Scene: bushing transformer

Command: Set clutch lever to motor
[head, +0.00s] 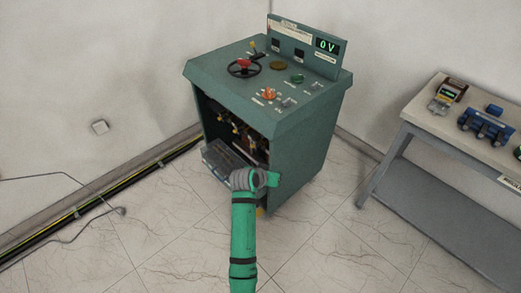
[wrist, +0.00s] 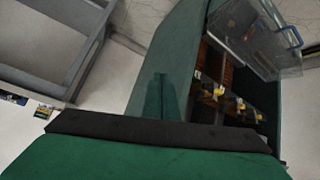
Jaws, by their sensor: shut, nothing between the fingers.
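The green transformer cabinet (head: 300,140) stands on the tiled floor with its control panel on top. A small lever with a yellow knob (head: 252,44) stands near the panel's back left and may be the clutch lever; its setting and labels are too small to read. A black handwheel with a red centre (head: 244,67) is just in front of it. My gripper (head: 272,180) is low in front of the cabinet's open front, well below the panel and away from the lever. It is shut and empty. The wrist view shows the cabinet (wrist: 165,70) tilted, without the control panel.
A clear hinged cover (wrist: 260,45) hangs open at the cabinet's front, with brass fittings inside. A grey table (head: 450,140) with instruments stands at the right. Cables run along the left wall. Space above the panel is free.

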